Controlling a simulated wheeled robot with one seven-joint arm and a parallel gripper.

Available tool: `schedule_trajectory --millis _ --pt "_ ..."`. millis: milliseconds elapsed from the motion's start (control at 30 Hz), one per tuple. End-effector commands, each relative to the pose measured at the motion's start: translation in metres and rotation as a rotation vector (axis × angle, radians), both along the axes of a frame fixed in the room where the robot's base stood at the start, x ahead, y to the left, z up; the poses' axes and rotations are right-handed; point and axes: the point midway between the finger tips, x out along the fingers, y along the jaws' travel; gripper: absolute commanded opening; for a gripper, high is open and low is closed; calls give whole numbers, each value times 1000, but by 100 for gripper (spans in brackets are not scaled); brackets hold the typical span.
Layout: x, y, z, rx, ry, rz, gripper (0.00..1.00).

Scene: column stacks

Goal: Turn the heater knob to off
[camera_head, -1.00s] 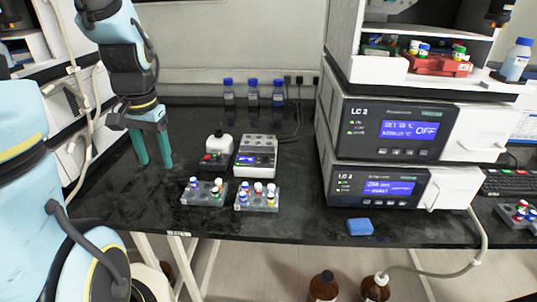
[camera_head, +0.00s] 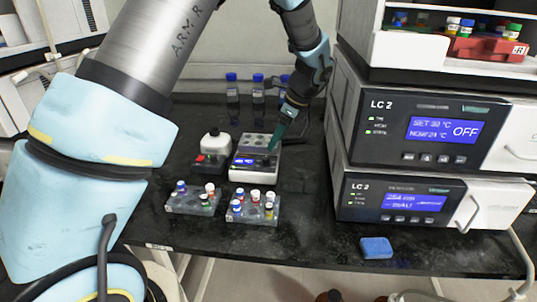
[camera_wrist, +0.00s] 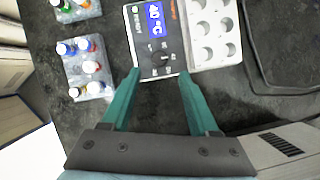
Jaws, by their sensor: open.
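The heater (camera_head: 240,174) is a white box with a blue display and a block of round wells behind it. It stands on the black bench; its panel also shows in the wrist view (camera_wrist: 138,42). Its dark round knob (camera_wrist: 158,59) sits below the display there, with markings around it. My gripper (camera_wrist: 160,76) is open, its teal fingers apart to the left and right of the knob's line, tips near the panel's lower edge.
Two vial racks (camera_head: 190,205) (camera_head: 240,217) are in front. Blue-capped bottles (camera_head: 232,98) stand behind. The LC 2 instruments (camera_head: 398,195) rise at the right. A blue sponge (camera_head: 376,248) lies near the front edge.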

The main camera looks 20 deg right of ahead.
Motion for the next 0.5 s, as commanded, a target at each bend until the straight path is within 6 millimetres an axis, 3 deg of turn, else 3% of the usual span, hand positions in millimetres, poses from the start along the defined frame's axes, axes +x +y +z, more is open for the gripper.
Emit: schedule_trajectory --millis 233,500 --pt "12 14 -42 2 2 4 61" --pt "19 20 -64 -1 0 4 61"
